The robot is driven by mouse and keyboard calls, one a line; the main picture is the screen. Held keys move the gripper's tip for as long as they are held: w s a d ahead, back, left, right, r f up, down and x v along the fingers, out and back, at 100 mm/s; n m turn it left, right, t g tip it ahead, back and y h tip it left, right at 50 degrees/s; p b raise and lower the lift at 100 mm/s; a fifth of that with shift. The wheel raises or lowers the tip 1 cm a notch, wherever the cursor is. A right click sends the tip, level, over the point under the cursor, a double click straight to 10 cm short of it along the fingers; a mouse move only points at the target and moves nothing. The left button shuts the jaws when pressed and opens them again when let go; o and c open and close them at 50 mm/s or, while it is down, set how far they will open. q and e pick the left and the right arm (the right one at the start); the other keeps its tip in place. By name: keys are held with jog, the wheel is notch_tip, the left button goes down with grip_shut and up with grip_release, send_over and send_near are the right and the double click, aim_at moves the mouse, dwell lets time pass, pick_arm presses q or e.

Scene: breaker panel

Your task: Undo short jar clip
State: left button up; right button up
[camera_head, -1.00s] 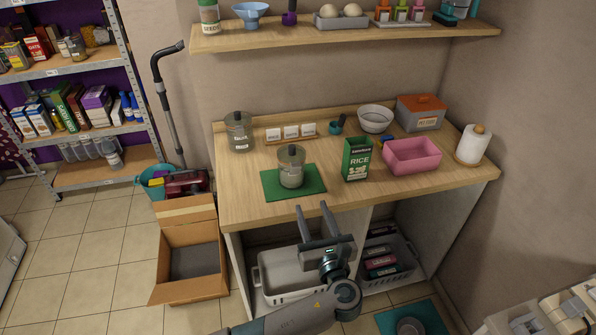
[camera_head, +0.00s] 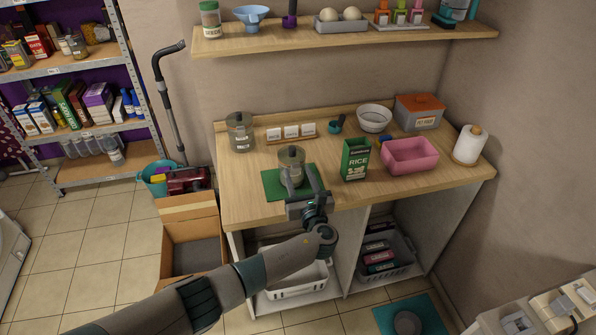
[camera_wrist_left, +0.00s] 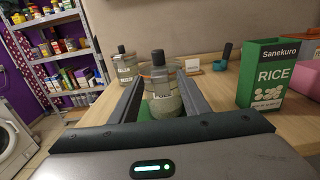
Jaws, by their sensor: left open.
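The short jar (camera_head: 291,164) stands upright on a green mat (camera_head: 271,184) on the wooden counter. My right gripper is not in view.
A taller jar (camera_head: 240,132) stands at the back left of the counter. A green rice box (camera_head: 354,160) stands to the right of the mat, with a pink bin (camera_head: 411,154) beyond it. A shelf (camera_head: 345,38) hangs above.

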pick_arm(q)
jog(key=shift+w+a, duration=0.15)
jog(key=shift+w, duration=0.4)
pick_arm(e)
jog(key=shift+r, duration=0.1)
